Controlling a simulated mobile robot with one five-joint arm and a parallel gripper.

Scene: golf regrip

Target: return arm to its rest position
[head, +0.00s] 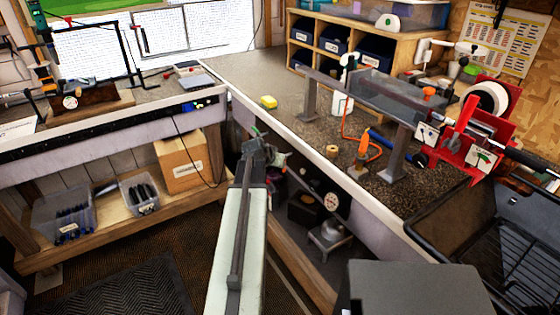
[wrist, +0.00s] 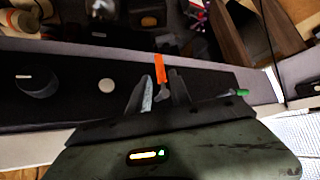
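My arm (head: 245,215) reaches up from the bottom of the head view. My gripper (head: 260,143) is at its far end, near the gap between the left bench and the right bench. In the wrist view the two fingers of my gripper (wrist: 160,84) stand a little apart. An orange strip (wrist: 159,68) shows between and beyond the fingertips. I cannot tell whether it touches them. No held object shows at my gripper in the head view, where it is small and dark.
The left bench (head: 100,125) and the right bench (head: 215,68) meet beyond my gripper. A cardboard box (head: 182,160) sits on the lower left shelf.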

